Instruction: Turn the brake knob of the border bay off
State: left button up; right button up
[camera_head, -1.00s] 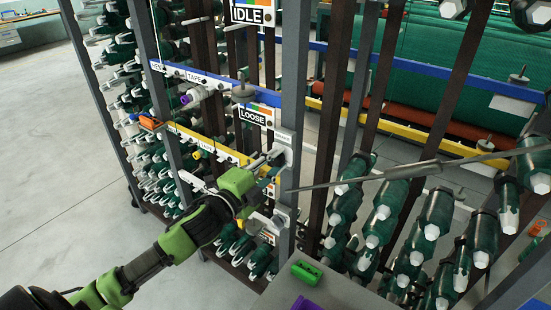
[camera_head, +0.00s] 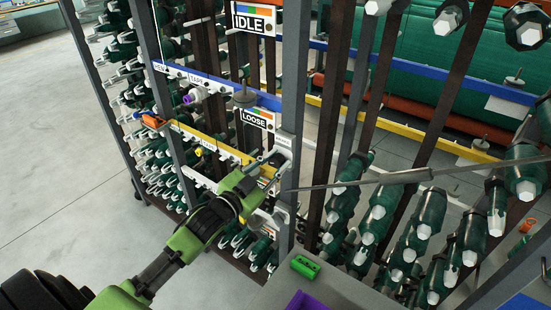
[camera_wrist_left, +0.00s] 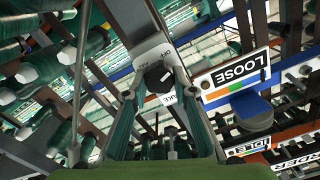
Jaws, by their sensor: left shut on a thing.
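The brake knob (camera_wrist_left: 158,78) is black with a white pointer mark. It sits on a pale lettered plate on a grey post, in the left wrist view. My left gripper (camera_wrist_left: 158,92) has one finger on each side of the knob and is shut on it. In the head view my left gripper (camera_head: 275,163) reaches the post's plate (camera_head: 285,140) from the lower left, and its fingers hide the knob. The LOOSE sign (camera_head: 257,117) hangs just left of the post; it also shows in the left wrist view (camera_wrist_left: 236,76). My right gripper is not in view.
An IDLE sign (camera_head: 254,18) is higher up. Blue rails (camera_head: 215,82) and a yellow rail (camera_head: 215,143) cross the rack. A thin grey rod (camera_head: 350,182) crosses to the right. Green spools (camera_head: 425,215) crowd the right. A green block (camera_head: 305,266) lies on a grey surface below.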

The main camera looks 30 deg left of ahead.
pick_arm(q)
jog(key=n+p, duration=0.1)
jog(key=n, duration=0.2)
jog(key=shift+a+r, duration=0.1)
jog(key=shift+n+p, duration=0.4)
jog(key=shift+n, duration=0.4)
jog(key=o, duration=1.1)
jog(key=shift+s, duration=0.2)
jog(key=s, duration=0.3)
jog(key=s+a, duration=0.1)
jog(key=s, duration=0.7)
jog(key=shift+s+a, duration=0.25)
jog(key=shift+a, duration=0.1)
jog(key=shift+f, duration=0.2)
